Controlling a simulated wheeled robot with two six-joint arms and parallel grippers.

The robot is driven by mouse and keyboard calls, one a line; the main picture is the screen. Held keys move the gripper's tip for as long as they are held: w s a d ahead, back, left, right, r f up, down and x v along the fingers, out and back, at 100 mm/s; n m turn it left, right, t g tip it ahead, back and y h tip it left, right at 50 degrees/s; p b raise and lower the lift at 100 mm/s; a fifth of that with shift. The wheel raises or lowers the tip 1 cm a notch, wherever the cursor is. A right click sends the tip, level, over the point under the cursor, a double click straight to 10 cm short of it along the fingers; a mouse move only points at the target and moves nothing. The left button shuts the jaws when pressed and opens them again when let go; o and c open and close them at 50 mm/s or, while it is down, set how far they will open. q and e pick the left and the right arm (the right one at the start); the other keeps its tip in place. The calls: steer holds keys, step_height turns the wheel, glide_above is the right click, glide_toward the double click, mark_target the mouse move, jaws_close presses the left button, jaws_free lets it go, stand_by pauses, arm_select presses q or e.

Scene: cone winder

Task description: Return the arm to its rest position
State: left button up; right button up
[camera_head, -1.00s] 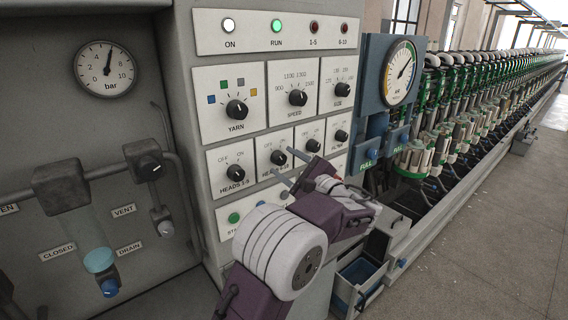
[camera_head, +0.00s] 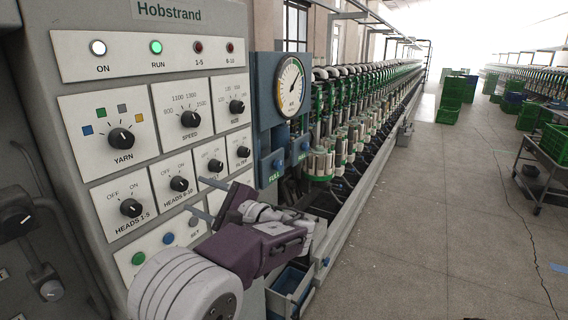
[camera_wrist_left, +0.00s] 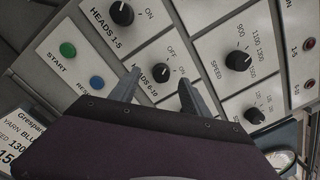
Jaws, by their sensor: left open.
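My left gripper (camera_head: 204,199) is in front of the lower part of the grey control panel (camera_head: 82,160), by the HEADS knobs and the row of buttons. Its two thin fingers are apart with nothing between them. In the left wrist view its fingers (camera_wrist_left: 160,84) point at the panel around the HEADS 6-10 knob (camera_wrist_left: 161,72). I cannot tell whether they touch the panel. The white and purple arm (camera_head: 185,285) comes up from the bottom of the head view. My right gripper is not in view.
A blue gauge box (camera_head: 267,110) stands right of the panel, before a long row of winding heads (camera_head: 345,130). A pipe valve (camera_head: 15,213) is at the left. The floor (camera_head: 440,220) is clear, with green crates (camera_head: 452,95) and a cart (camera_head: 540,160) beyond.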

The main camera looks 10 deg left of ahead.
arm_select(q)
steer(key=s+a+f+n+g+h, duration=0.2)
steer(key=s+a+f+g, duration=0.2)
steer(key=s+a+f, duration=0.35)
steer(key=s+f+n+g+h+p, duration=0.1)
steer(key=s+f+n+g+h, duration=0.15)
steer(key=s+f+h, duration=0.6)
steer(key=s+d+f+n+g+h, duration=0.1)
steer(key=s+d+f+n+h, duration=0.1)
steer(key=s+d+f, duration=0.3)
steer(key=s+d+f+n+h, duration=0.2)
steer(key=s+d+f, duration=0.15)
steer(key=f, duration=0.35)
steer(key=w+d+f+n+t+h, duration=0.2)
steer(key=d+n, duration=0.3)
steer(key=d, duration=0.3)
steer(key=shift+w+f+h, duration=0.45)
steer(key=shift+w+f, duration=0.15)
steer(key=shift+f, duration=0.1)
